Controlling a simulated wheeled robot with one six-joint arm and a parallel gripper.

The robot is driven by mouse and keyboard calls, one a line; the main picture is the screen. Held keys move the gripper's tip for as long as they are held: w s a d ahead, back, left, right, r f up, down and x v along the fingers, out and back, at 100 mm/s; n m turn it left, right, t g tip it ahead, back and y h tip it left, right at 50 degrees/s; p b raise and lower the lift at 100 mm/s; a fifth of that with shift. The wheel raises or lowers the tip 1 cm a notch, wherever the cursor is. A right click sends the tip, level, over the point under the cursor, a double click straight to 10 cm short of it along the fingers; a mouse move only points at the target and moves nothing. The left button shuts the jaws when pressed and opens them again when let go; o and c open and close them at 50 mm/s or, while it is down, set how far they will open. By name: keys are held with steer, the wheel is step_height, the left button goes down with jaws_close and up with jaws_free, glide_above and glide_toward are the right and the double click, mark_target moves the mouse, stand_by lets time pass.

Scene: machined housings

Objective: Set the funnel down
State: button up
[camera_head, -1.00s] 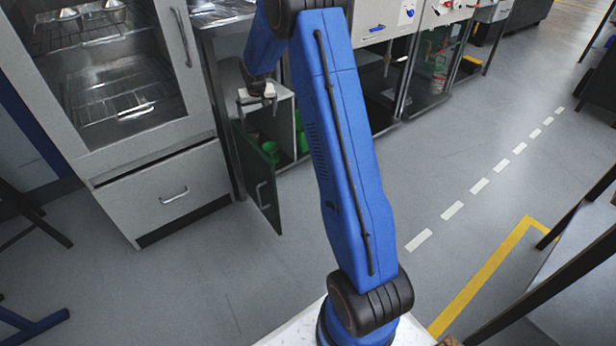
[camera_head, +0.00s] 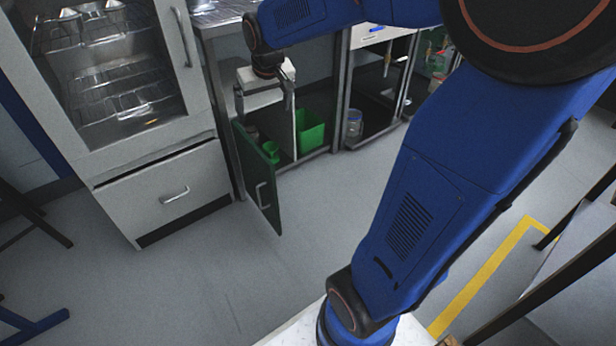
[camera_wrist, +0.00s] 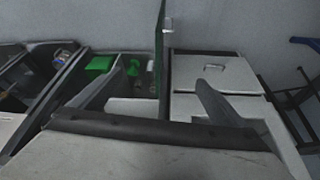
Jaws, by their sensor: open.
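My gripper (camera_head: 287,98) is over the small open cabinet, its fingers pointing down. In the wrist view my gripper (camera_wrist: 159,82) has its fingers wide apart with nothing between them. A small green item (camera_head: 271,152), possibly the funnel, stands inside the cabinet behind the open green door (camera_head: 254,180). It also shows in the wrist view (camera_wrist: 134,68), beyond the fingers and apart from them. It is too small for me to be sure of its shape.
A green bin (camera_head: 310,132) stands in the compartment right of the small item. A glass-fronted cabinet with a drawer (camera_head: 165,195) stands left. A clear jar (camera_head: 354,125) is on a low shelf at right. The grey floor in front is free.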

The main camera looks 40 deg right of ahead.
steer(key=s+a+f, duration=0.1)
steer(key=s+a, duration=0.1)
steer(key=s, duration=1.2)
steer(key=s+a+n, duration=0.1)
steer(key=s+a, duration=0.2)
steer(key=s, duration=1.1)
steer(key=shift+f+y, duration=0.4)
